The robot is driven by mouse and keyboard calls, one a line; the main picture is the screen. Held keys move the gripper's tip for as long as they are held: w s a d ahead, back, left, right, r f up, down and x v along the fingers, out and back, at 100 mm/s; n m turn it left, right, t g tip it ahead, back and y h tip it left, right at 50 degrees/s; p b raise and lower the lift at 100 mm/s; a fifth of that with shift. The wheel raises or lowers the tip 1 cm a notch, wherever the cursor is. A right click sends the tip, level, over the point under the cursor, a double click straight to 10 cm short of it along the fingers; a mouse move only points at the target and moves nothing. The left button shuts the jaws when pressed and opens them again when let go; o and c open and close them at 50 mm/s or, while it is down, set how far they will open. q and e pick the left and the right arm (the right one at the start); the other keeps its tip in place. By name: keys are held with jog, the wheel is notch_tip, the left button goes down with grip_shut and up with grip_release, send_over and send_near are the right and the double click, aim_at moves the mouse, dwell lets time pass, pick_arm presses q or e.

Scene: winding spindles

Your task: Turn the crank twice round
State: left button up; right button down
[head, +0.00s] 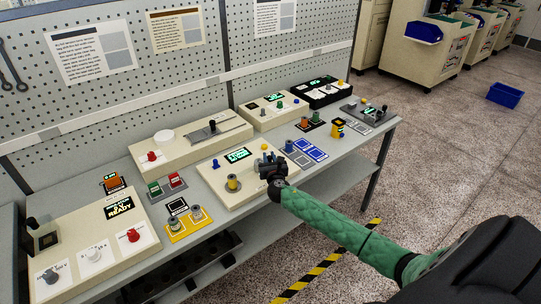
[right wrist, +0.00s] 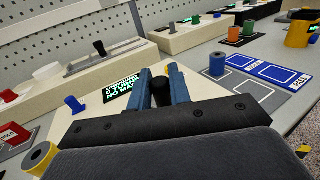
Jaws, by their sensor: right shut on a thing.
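The crank's black handle (right wrist: 161,92) stands upright between the two blue fingers of my right gripper (right wrist: 162,88) in the right wrist view. My right gripper (head: 268,162) is shut on it, over the right part of a cream winding unit (head: 240,192) in the head view. The gripper hides most of the crank there. The unit carries a green-lit display (head: 237,155), a blue knob (head: 215,164) and a yellow-and-grey spool (head: 233,183) on its left side. My left gripper is in neither view.
A long cream unit (head: 190,148) with a slider lies behind. A yellow tray (head: 190,229) with spools is at the front left. Pegboard (head: 110,100) closes off the back.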

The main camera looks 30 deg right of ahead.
aim_at(259, 161)
jog(key=m+g+h, duration=0.1)
jog(key=h, duration=0.1)
jog(key=a+m+g+h, duration=0.1)
jog(key=m+h, duration=0.1)
jog(key=shift+s+a, duration=0.15)
jog(key=shift+a, duration=0.05)
jog(key=m+g+h, duration=0.1)
jog(key=a+m+g+h, duration=0.1)
jog(key=g+h, duration=0.1)
jog(key=shift+a+f+m+b, duration=0.1)
jog(key=shift+f+m+b, duration=0.05)
jog(key=shift+m+b, duration=0.2)
jog(key=m+g+h, duration=0.1)
jog(key=a+m+g+h+b, duration=0.1)
jog(key=g, duration=0.1)
jog(key=shift+w+a+m+g+h+b, duration=0.15)
jog(key=shift+m+g+h+b, duration=0.1)
jog(key=shift+m+g, duration=0.35)
jog(key=shift+w+a+m+g+h+b, duration=0.1)
jog(key=shift+a+m+g+h, duration=0.15)
jog(key=shift+m+g, duration=0.4)
jog(key=shift+w+a+m+g+h+b, duration=0.1)
jog(key=shift+m+g+h+b, duration=0.15)
jog(key=shift+g, duration=0.6)
jog(key=shift+r, duration=0.25)
jog(key=c, duration=1.3)
grip_release()
jog(key=shift+c, duration=0.2)
jog(key=shift+f, duration=0.1)
